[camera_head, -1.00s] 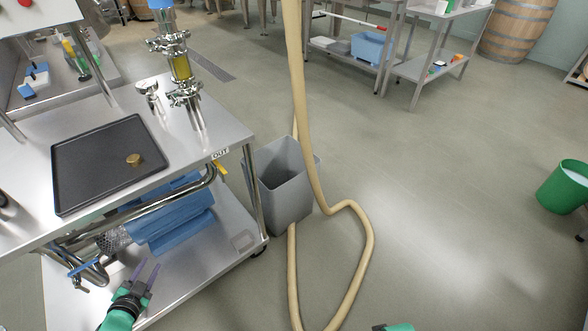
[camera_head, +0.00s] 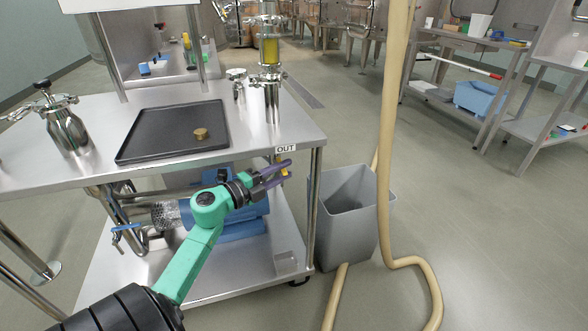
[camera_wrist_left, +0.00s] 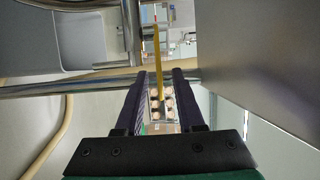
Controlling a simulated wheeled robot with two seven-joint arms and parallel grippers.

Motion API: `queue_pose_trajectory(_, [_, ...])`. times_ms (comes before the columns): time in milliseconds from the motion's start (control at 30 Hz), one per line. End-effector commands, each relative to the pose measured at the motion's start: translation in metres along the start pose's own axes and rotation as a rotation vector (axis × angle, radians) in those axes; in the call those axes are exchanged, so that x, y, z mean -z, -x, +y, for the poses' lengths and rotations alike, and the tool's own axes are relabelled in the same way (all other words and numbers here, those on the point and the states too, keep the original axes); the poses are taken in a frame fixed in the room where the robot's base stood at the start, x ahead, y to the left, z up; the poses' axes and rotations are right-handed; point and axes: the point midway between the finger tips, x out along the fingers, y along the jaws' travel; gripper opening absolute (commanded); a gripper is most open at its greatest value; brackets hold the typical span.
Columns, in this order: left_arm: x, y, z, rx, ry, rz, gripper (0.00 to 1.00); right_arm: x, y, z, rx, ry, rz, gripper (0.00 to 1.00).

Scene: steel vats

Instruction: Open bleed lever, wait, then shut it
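A yellow lever (camera_head: 284,173) sits under the cart's right end, just below the OUT label (camera_head: 286,149). I take it for the bleed lever. My left gripper (camera_head: 288,169) is at the lever, with its dark fingers apart. In the left wrist view the yellow lever (camera_wrist_left: 157,50) runs lengthwise in line with the gap between the open fingers (camera_wrist_left: 159,78). I cannot tell whether either finger touches it. A blue-handled lever (camera_head: 126,227) is on the piping further left. My right gripper is not in view.
The steel cart (camera_head: 60,178) carries a black tray (camera_head: 165,135) with a brass-coloured round piece (camera_head: 201,133), and a glass-sighted fitting (camera_head: 270,50). A grey bin (camera_head: 346,225) and a beige hose (camera_head: 390,150) stand right of the cart.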

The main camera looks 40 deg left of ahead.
Motion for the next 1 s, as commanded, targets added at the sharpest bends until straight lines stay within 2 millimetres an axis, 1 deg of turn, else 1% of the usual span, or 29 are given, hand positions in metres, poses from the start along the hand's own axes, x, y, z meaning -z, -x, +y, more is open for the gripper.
queue_pose_trajectory(33, [0.000, -0.011, -0.001, 0.003, -0.003, 0.001, 0.38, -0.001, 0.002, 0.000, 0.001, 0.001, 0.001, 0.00])
queue_pose_trajectory(100, [0.000, -0.023, 0.000, 0.003, 0.000, 0.000, 0.38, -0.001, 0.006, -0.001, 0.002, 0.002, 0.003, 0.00])
queue_pose_trajectory(200, [0.000, -0.033, 0.000, 0.001, 0.000, 0.000, 0.38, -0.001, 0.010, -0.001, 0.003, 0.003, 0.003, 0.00])
queue_pose_trajectory(467, [0.000, -0.036, 0.000, -0.001, 0.000, 0.000, 0.38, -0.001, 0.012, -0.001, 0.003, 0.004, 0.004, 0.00])
queue_pose_trajectory(567, [0.000, -0.036, 0.000, 0.000, 0.000, 0.000, 0.03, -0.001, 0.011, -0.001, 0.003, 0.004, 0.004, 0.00])
queue_pose_trajectory(600, [0.000, -0.035, 0.000, 0.000, 0.000, 0.000, 0.00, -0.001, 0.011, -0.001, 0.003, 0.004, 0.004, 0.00])
queue_pose_trajectory(1000, [0.000, -0.035, 0.001, -0.001, 0.001, 0.000, 0.00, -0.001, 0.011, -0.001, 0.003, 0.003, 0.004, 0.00])
